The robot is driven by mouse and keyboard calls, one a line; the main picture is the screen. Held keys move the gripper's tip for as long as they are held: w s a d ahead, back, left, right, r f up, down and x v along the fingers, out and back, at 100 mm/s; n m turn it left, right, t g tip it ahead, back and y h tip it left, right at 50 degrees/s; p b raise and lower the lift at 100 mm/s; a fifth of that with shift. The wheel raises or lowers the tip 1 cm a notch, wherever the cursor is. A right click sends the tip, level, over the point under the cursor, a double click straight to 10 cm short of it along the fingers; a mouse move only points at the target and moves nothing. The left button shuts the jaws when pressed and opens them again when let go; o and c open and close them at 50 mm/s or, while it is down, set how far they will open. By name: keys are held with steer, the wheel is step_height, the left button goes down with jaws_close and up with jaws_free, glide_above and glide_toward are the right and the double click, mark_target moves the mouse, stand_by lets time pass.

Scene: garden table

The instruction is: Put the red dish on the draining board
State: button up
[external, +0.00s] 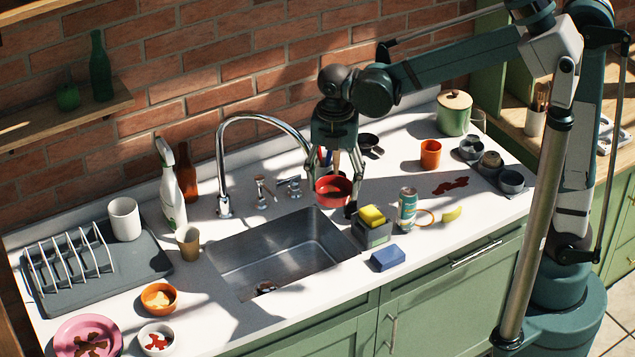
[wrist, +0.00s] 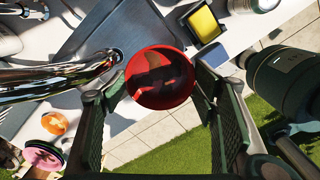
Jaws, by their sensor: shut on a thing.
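The red dish (external: 333,190) is a small round bowl held by my gripper (external: 346,176) just right of the faucet, near the sink's back right corner. In the wrist view the red dish (wrist: 160,78) sits between the two fingers of my gripper (wrist: 158,92), which are shut on it. It appears raised above the counter. The grey draining board (external: 150,262) lies at the far left of the counter. A white rack stands on its left part and a white cup (external: 124,218) on its back right part.
A steel sink (external: 285,250) and tall curved faucet (external: 222,165) stand between my gripper and the board. A spray bottle (external: 170,190), brown bottle (external: 187,172) and tan cup (external: 188,242) stand beside the board. The board's front right part is bare. A sponge caddy (external: 372,232) is close right.

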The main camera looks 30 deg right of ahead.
steer(key=a+f+n+p, duration=0.2)
steer(key=a+n+p, duration=0.15)
steer(key=a, duration=1.85)
steer(key=s+a+f+n+p, duration=0.1)
steer(key=s+a+f+n, duration=0.1)
steer(key=a, duration=0.8)
steer(key=s+a+f+n+p, duration=0.1)
steer(key=s+a+f, duration=0.3)
steer(key=a, duration=0.6)
steer(key=shift+s+a+f+n+p, duration=0.3)
steer(key=shift+s+f+n+p, duration=0.1)
steer(key=shift+s+n, duration=0.3)
steer(key=shift+w+f, duration=0.1)
steer(key=shift+f, duration=2.95)
steer(key=shift+f, duration=1.9)
steer(key=shift+f, duration=0.2)
